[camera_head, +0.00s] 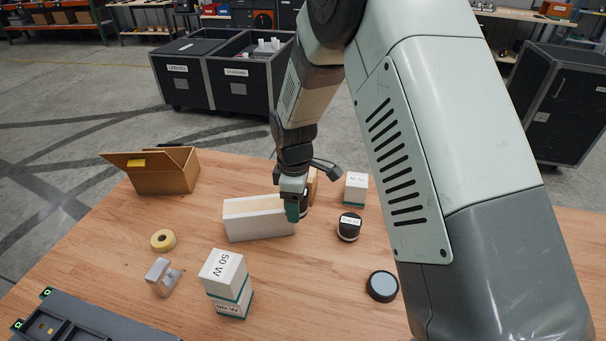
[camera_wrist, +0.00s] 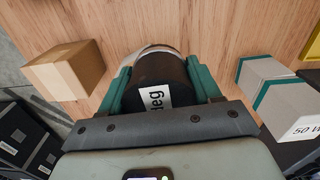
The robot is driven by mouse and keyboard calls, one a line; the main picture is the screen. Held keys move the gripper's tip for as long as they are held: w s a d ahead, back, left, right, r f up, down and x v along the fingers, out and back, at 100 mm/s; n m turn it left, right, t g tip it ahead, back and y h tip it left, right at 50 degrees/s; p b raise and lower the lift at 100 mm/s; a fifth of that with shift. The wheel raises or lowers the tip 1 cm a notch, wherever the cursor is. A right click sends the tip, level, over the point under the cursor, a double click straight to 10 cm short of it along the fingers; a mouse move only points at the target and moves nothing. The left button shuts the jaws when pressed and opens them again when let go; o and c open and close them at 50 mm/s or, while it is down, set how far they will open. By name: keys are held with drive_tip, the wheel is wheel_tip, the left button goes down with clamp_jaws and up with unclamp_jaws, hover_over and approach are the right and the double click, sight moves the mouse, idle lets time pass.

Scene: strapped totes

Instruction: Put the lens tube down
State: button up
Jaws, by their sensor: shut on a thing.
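In the head view my gripper (camera_head: 294,207) is low over the middle of the table, at the right end of a cream open-topped holder. Only a dark sliver of the tube (camera_head: 305,204) shows behind the fingers there. I cannot tell whether the tube touches the table.
Close by stand a black labelled cylinder (camera_head: 349,228), a small white box (camera_head: 356,188) and the cream holder (camera_head: 258,226). A dark round cap (camera_head: 382,286), "50 W" box (camera_head: 223,272), tape roll (camera_head: 163,240) and open carton (camera_head: 168,173) are farther off. Bare wood lies front centre.

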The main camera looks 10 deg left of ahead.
drive_tip(key=w+r, duration=0.4)
drive_tip(key=w, duration=0.6)
wheel_tip(320, 180, up, 3)
drive_tip(key=m, duration=0.1)
hover_over(311, 179)
wheel_tip(311, 179, down, 9)
drive_tip(key=shift+f, duration=0.1)
drive_tip(key=shift+f, duration=0.1)
drive_tip(key=o, duration=1.3)
drive_tip(key=shift+c, duration=0.2)
wheel_tip(311, 179, up, 12)
drive_tip(key=shift+r, duration=0.2)
